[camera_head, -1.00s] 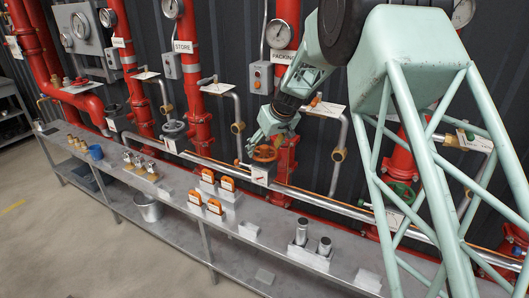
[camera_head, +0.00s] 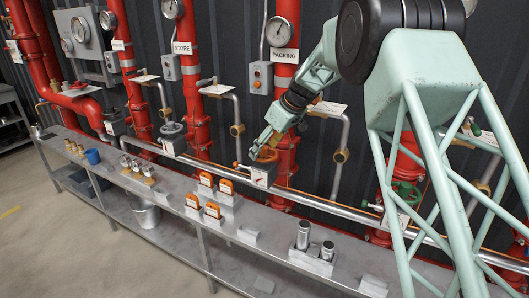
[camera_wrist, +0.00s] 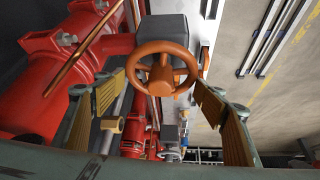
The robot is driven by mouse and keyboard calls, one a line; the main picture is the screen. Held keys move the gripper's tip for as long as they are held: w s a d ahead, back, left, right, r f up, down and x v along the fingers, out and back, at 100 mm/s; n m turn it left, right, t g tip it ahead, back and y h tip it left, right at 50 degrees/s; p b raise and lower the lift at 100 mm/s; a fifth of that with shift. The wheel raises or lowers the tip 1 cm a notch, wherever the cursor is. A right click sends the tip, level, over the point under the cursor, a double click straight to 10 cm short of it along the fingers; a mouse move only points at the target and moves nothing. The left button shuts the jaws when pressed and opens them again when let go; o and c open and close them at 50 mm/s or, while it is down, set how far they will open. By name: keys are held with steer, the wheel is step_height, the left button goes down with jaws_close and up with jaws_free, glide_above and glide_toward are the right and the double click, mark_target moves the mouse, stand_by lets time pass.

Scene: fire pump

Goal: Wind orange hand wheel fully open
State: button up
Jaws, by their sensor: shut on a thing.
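The orange hand wheel (camera_head: 268,155) sits on its grey valve box (camera_head: 262,173), in front of the red pipe under the PACKING sign in the head view. In the wrist view the wheel (camera_wrist: 137,62) faces me, with its rim, hub and spokes clear. My gripper (camera_head: 262,145) reaches the wheel from above, with the forearm slanting in from the upper right. The exact contact points are hard to see.
A green hand wheel (camera_head: 407,193) is to the right and a grey hand wheel (camera_head: 171,130) to the left. A long steel pipe (camera_head: 338,208) runs below the valves. The bench (camera_head: 160,185) holds orange-framed blocks (camera_head: 206,180) and metal cylinders (camera_head: 303,235).

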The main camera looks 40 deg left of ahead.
steer(key=shift+f+n+g, duration=0.1)
steer(key=shift+n+g, duration=0.2)
steer(key=shift+n, duration=0.3)
steer(key=shift+s, duration=0.1)
steer(key=shift+n+g+p, duration=0.8)
steer(key=shift+n+p, duration=0.1)
steer(key=shift+n, duration=0.6)
steer(key=n+g+h+p, duration=0.1)
steer(key=n+p, duration=0.1)
steer(key=p, duration=0.1)
steer(key=shift+n+g+h+p, duration=0.55)
steer(key=shift+n+p, duration=0.95)
steer(key=shift+p, duration=0.65)
steer(key=o, duration=0.9)
steer(key=shift+a, duration=0.15)
